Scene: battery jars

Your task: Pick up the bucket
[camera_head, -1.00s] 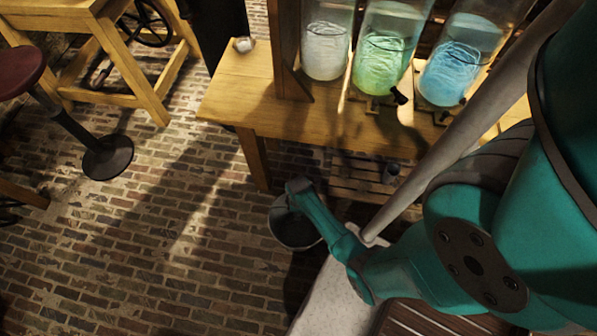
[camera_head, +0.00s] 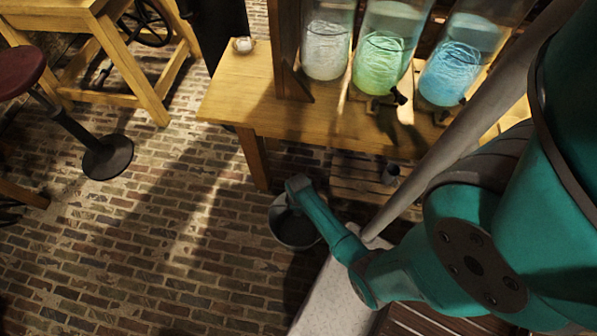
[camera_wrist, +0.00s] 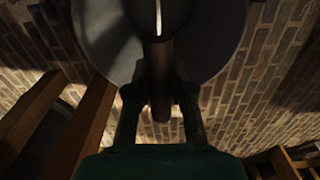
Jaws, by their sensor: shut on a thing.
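The bucket (camera_head: 292,229) is a grey, round, open vessel low over the brick floor, left of the table's lower shelf in the head view. My arm's end reaches over its rim and hides part of it. In the wrist view the bucket's pale round body (camera_wrist: 222,42) fills the top. A brownish bar that looks like its handle (camera_wrist: 161,75) runs down the middle. My gripper (camera_wrist: 160,95) is shut on this bar, one dark finger on each side. I cannot tell whether the bucket touches the floor. My gripper's tips are hidden in the head view.
A wooden table (camera_head: 235,95) bears glass jars with white, green (camera_head: 380,62) and blue contents. A slatted low shelf (camera_head: 358,178) is right of the bucket. A stool (camera_head: 107,157) stands at the left. The brick floor (camera_head: 170,250) between is clear.

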